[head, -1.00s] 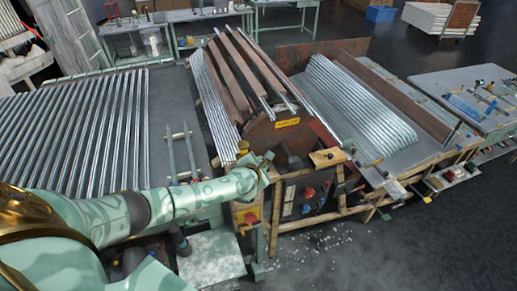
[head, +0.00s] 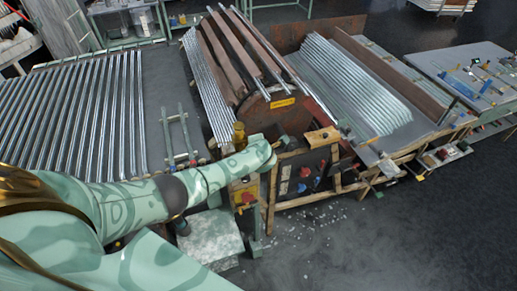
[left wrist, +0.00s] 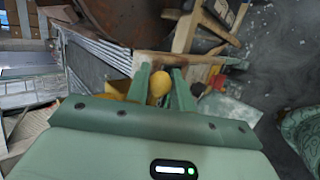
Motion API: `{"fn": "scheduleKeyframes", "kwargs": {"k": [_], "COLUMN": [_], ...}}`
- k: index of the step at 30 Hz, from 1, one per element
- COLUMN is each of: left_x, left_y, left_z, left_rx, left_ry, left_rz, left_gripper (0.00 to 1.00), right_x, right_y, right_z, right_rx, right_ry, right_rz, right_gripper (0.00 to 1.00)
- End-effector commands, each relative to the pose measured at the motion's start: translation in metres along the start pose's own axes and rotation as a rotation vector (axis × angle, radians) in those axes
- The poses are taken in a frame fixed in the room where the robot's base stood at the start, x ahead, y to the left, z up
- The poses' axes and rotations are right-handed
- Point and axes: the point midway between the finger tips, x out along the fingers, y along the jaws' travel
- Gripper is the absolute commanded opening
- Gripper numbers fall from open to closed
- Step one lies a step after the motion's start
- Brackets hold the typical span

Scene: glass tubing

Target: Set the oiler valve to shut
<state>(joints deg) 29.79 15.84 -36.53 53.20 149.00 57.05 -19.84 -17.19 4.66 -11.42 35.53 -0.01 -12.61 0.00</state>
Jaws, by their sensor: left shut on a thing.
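The amber-yellow oiler (head: 239,133) stands at the near left corner of the tube machine in the head view, just beside my left gripper (head: 262,142). In the left wrist view a yellow rounded knob (left wrist: 159,83) sits between the two green fingers of my left gripper (left wrist: 160,88). The gripper is shut on this knob, which appears to be the oiler valve's handle. The fingers and wrist hide the valve body, so its setting cannot be read. My right gripper is in neither view.
A yellow box with a red button (head: 246,196) is below the gripper. A control panel (head: 305,180) with red and blue knobs is to the right. A rack of metal tubes (head: 75,115) fills the left. The floor in front (head: 400,240) is mostly clear, with scattered pale bits.

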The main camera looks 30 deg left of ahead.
Motion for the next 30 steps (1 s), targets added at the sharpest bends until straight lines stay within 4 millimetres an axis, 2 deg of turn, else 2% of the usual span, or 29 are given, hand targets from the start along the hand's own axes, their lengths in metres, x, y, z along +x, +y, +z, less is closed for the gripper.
{"fn": "scheduleKeyframes", "kwargs": {"k": [9, 10, 11, 23, 26, 30], "left_x": [0.000, 0.000, 0.000, -0.006, -0.017, -0.044], "left_y": [-0.003, -0.003, -0.003, -0.001, -0.001, -0.001], "left_z": [-0.001, -0.001, -0.001, -0.001, 0.000, 0.000], "left_rx": [0.003, 0.003, 0.003, 0.000, 0.001, 0.001], "left_ry": [0.003, 0.003, 0.003, 0.001, 0.000, -0.002], "left_rz": [-0.004, -0.004, -0.004, 0.000, 0.000, -0.001], "left_gripper": [0.00, 0.29, 0.30, 0.30, 0.30, 0.30], "right_x": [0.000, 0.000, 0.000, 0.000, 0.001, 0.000], "right_y": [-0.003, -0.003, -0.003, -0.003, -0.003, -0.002], "right_z": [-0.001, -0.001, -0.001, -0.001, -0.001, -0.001], "right_rx": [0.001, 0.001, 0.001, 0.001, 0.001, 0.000], "right_ry": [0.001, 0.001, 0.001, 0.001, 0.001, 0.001], "right_rz": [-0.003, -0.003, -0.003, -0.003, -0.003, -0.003], "right_gripper": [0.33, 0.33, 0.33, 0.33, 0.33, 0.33]}}
